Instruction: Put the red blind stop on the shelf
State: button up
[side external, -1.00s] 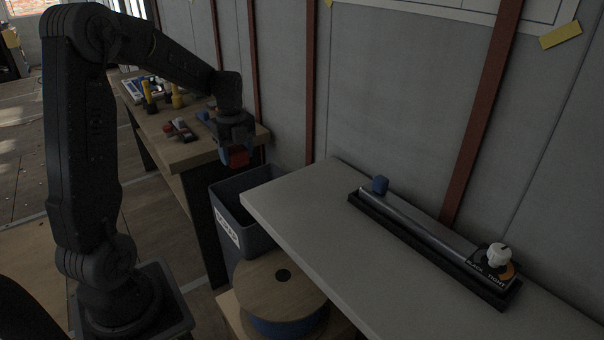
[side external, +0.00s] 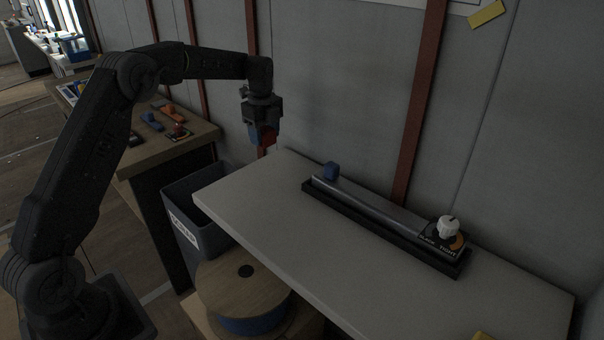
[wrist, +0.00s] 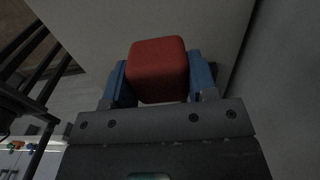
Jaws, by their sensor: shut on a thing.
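The red blind stop (wrist: 158,70) is a rounded red block between the two blue fingers of my gripper (wrist: 160,85) in the wrist view. In the side external view my gripper (side external: 263,138) points down, shut on the red stop (side external: 268,139), which is partly hidden by the fingers. It hangs in the air near the far left corner of a pale grey surface (side external: 260,215), which looks like the shelf. The height of the gap cannot be told.
A grey bin (side external: 190,215), a wooden bench (side external: 185,145) and a cable spool (side external: 243,285) stand left and below. The surface's front middle is clear.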

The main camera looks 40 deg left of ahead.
send_over(302, 178)
notch_tip(302, 178, down, 6)
jog(key=shift+f, duration=2.1)
jog(key=shift+f, duration=0.15)
jog(key=o, duration=0.9)
jog(key=shift+o, duration=0.2)
